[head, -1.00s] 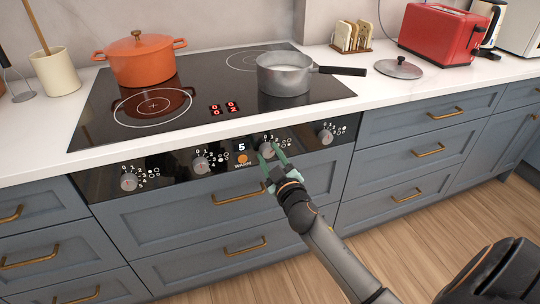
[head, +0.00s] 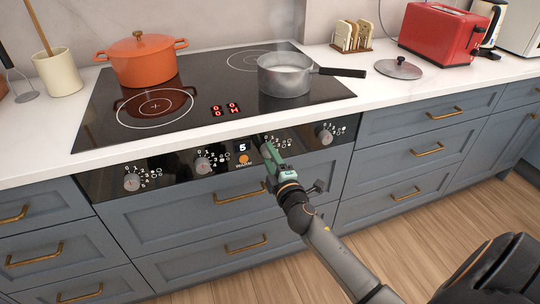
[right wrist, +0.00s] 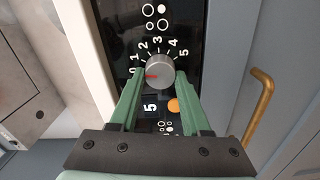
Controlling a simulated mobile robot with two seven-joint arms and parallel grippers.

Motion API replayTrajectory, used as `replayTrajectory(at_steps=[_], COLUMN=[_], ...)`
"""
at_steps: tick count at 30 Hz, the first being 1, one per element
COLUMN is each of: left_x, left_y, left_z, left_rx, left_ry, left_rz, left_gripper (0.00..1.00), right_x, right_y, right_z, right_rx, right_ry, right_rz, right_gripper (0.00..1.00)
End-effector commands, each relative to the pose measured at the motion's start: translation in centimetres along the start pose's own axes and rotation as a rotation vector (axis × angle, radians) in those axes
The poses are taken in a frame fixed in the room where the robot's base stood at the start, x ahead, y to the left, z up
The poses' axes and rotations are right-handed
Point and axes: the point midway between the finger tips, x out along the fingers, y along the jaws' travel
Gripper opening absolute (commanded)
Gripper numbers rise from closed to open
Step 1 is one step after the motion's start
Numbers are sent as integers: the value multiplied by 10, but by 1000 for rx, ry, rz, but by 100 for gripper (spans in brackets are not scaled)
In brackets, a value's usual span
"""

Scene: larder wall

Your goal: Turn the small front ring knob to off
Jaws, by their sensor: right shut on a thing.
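The grey ring knob (right wrist: 160,72) sits between my right gripper's green fingers in the right wrist view. Its red mark points left at the 0 of its 0-to-5 scale. In the head view my right gripper (head: 270,155) is shut on this knob, third from the left on the black control panel (head: 98,186), and mostly hides it. The red hob display (head: 225,109) reads 0, 0, 0 and, at lower right, what looks like H. My left gripper is not in view.
Other knobs (head: 132,182), (head: 326,136) and an orange warning light (head: 244,160) flank the gripped knob. A grey saucepan (head: 285,80) and an orange pot (head: 142,62) stand on the hob. Brass drawer handles (head: 240,197) jut out below.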

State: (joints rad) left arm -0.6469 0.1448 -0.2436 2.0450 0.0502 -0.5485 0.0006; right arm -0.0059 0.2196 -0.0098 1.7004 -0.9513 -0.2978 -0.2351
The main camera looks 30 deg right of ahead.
Motion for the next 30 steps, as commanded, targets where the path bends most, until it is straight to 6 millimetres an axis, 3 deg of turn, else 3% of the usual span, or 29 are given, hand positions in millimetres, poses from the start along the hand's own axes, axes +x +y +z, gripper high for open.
replayTrajectory(at_steps=[12, 28, 29, 30], left_x=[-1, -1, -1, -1], left_y=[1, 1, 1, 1], left_z=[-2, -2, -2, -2], left_rx=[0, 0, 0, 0], left_ry=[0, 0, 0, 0], left_rz=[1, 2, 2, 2], left_gripper=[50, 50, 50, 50], right_x=[0, 0, 0, 0], right_y=[-1, -1, -1, -1], right_z=[-1, 0, 0, 0], right_rx=[-176, -198, -198, -198], right_ry=[2, 1, 1, 1], right_rz=[-1, -1, -1, -1], right_gripper=[0, 0, 51, 55])
